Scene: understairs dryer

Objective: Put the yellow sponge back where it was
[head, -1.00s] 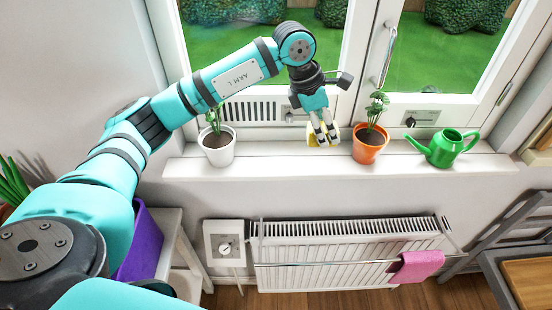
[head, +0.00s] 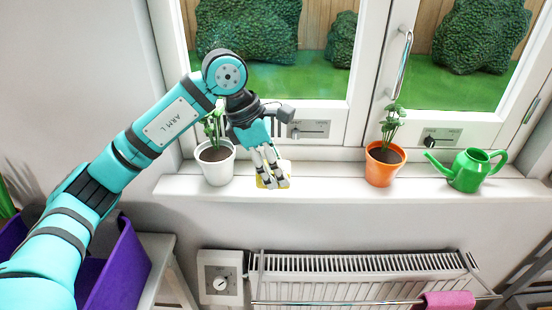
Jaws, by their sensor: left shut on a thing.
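The yellow sponge (head: 262,184) is at the windowsill (head: 330,180), mostly hidden behind the fingers of my left gripper (head: 271,179). The left gripper points down and is shut on the sponge, between the white pot and the orange pot, nearer the white one. I cannot tell whether the sponge touches the sill. My right gripper is not in view.
A white pot with a plant (head: 216,166) stands close to the left of the gripper. An orange pot (head: 384,165) and a green watering can (head: 470,169) stand to the right. The sill between gripper and orange pot is clear. A radiator (head: 370,280) with a pink cloth (head: 450,301) is below.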

